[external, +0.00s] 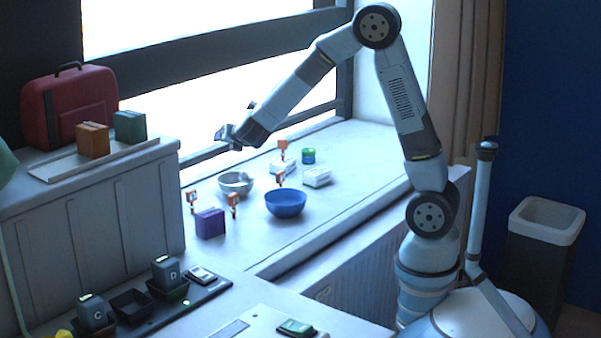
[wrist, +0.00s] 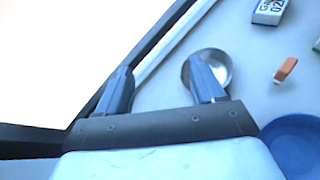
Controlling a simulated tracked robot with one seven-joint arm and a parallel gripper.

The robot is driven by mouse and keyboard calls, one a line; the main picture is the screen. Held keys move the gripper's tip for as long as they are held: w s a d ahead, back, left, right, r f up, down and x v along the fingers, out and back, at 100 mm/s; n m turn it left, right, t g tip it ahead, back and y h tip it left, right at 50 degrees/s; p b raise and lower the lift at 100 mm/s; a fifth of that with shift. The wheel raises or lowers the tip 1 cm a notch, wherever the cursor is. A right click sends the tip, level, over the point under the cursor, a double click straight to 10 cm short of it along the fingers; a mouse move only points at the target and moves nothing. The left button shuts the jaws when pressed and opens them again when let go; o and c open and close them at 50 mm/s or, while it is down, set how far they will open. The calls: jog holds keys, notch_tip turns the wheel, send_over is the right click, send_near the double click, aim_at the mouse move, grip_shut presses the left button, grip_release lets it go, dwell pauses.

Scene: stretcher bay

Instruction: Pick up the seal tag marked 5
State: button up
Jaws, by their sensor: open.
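Several small orange seal tags stand on the pale window ledge (external: 355,150). One tag (external: 191,198) is at the left and another tag (external: 233,201) is beside the purple box. A third tag (external: 280,178) is behind the blue bowl, and one more tag (external: 283,147) stands farther back. Their marks are too small to read, so I cannot tell which is 5. One orange tag (wrist: 285,70) shows at the right in the wrist view. My gripper (external: 237,120) is open and empty above the ledge, near the window; its spread fingers (wrist: 157,75) show in the wrist view.
A metal bowl (external: 236,183) lies partly behind one finger in the wrist view. A blue bowl (external: 286,202), purple box (external: 210,222), white labelled boxes (external: 317,177) and a green-topped container (external: 308,156) share the ledge. The window frame (external: 200,60) runs behind.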

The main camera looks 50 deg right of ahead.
aim_at(193, 197)
jog(key=shift+w+a+f+n+t+y, duration=0.25)
jog(key=shift+w+a+f+n+y, duration=0.5)
jog(key=shift+a+f+n, duration=0.95)
jog(key=shift+w+a+f+n+t+y, duration=0.2)
jog(key=shift+w+a+f+n+y, duration=0.6)
jog(key=shift+a+f, duration=1.65)
jog(key=shift+w+a+f+n+t+y, duration=0.35)
jog(key=shift+w+a+f+n, duration=0.65)
jog(key=shift+a+f+n, duration=0.95)
jog(key=shift+m, duration=0.55)
jog(key=f, duration=0.4)
jog(key=shift+d, duration=0.2)
jog(key=shift+x, duration=1.35)
